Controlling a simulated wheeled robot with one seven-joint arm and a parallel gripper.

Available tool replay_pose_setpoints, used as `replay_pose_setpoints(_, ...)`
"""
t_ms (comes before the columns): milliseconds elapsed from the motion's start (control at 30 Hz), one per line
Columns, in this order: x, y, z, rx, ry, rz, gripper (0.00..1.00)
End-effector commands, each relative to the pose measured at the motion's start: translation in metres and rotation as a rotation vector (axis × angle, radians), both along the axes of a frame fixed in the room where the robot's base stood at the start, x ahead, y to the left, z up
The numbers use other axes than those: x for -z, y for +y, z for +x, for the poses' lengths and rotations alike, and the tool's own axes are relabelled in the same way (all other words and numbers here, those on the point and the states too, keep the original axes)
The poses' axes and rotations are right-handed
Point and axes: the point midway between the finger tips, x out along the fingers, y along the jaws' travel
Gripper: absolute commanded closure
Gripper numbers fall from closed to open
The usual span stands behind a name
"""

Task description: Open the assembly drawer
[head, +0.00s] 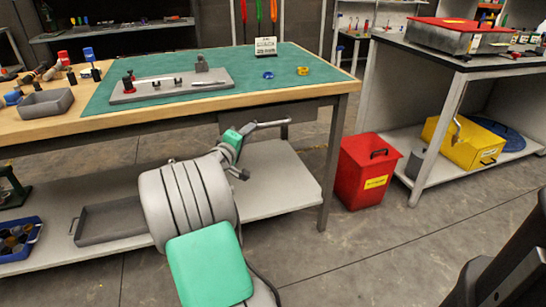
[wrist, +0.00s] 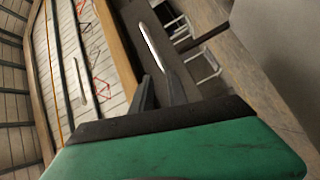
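The assembly drawer (head: 268,112) is a dark grey front under the green-matted workbench and looks shut. Its pale bar handle (head: 272,124) sticks out in front. My gripper (head: 247,127) is at the left end of this handle in the head view. In the wrist view, the handle (wrist: 151,42) is a bright slanted bar running down towards the two dark fingers of my gripper (wrist: 160,80). The fingers show a narrow gap, with the handle's near end at or between their tips. I cannot tell whether they press on it. My arm hides the drawer's left part.
The workbench mat (head: 130,98) carries a grey fixture plate (head: 170,90). A lower shelf (head: 285,180) and a table leg (head: 333,165) stand near my arm. A red bin (head: 368,170) is to the right. The floor (head: 400,250) in front is clear.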

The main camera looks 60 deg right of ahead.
Motion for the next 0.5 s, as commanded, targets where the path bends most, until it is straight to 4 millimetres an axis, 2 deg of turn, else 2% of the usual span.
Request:
replay_pose_setpoints(33, 0.027, -0.016, -0.015, 0.034, 0.057, -0.062, 0.80)
replay_pose_setpoints(67, 0.028, -0.022, -0.021, 0.048, 0.086, -0.095, 0.80)
replay_pose_setpoints(200, 0.025, -0.036, -0.036, 0.082, 0.161, -0.172, 0.80)
replay_pose_setpoints(333, 0.020, -0.053, -0.037, 0.084, 0.164, -0.178, 0.80)
replay_pose_setpoints(500, 0.016, -0.086, -0.037, 0.083, 0.162, -0.176, 0.80)
